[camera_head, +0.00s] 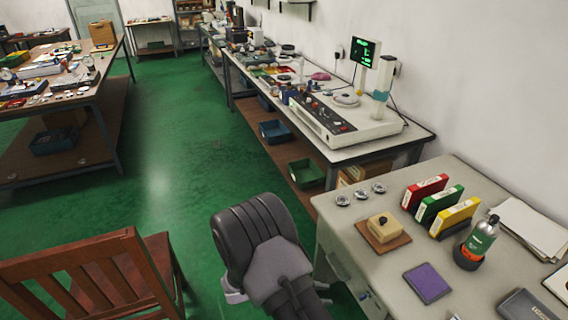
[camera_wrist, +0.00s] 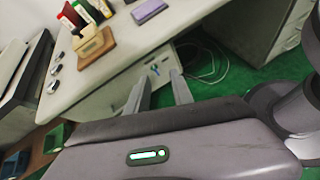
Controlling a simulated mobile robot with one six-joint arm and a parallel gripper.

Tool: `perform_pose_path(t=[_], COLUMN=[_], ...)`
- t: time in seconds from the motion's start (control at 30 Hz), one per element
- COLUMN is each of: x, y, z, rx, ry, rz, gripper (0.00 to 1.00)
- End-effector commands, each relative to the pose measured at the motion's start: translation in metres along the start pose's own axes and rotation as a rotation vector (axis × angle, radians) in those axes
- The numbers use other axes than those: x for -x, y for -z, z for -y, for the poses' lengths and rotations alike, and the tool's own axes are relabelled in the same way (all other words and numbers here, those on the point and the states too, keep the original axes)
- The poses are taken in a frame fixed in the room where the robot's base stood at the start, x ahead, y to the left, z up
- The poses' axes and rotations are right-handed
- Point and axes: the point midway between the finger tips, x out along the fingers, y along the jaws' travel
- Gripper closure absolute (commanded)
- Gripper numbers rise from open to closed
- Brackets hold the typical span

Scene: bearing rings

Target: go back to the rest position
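My gripper (camera_wrist: 158,78) shows in the wrist view with its two grey fingers apart and nothing between them. It is in front of the desk's drawer side, apart from the desk, with green floor behind. In the head view my arm hides the fingers. Three small metal bearing rings lie in a row near the left edge of the grey desk: one in front (camera_head: 343,200), one in the middle (camera_head: 361,193) and one behind (camera_head: 378,188). A tan block (camera_head: 385,226) sits on a brown board beside them.
The desk (camera_head: 345,252) also holds red, green and yellow boxes (camera_head: 438,208), a green bottle (camera_head: 482,238), a purple pad (camera_head: 428,282) and papers (camera_head: 530,228). A wooden chair (camera_head: 95,270) stands at the lower left. Green floor (camera_head: 180,150) is clear beyond it.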

Motion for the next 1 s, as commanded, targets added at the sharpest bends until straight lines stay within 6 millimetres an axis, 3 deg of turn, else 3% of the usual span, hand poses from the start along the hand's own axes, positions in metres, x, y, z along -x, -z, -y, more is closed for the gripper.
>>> perform_pose_path(t=[0.03,0.1,0.2,0.3,0.4,0.5,0.63,0.77,1.0], x=[0.017,0.04,0.074,0.109,0.144,0.174,0.2,0.21,0.211], y=[-0.04,-0.092,-0.155,-0.206,-0.244,-0.268,-0.285,-0.29,-0.29], z=[-0.006,0.001,0.021,0.046,0.073,0.094,0.109,0.114,0.115], rx=[-0.152,-0.379,-0.704,-1.026,-1.335,-1.591,-1.802,-1.879,-1.884], ry=[0.081,0.215,0.396,0.562,0.714,0.837,0.938,0.978,0.982], rz=[-0.061,-0.157,-0.306,-0.471,-0.654,-0.831,-1.007,-1.084,-1.088], gripper=[0.72,0.72,0.72,0.72,0.72,0.72,0.72,0.72,0.72])
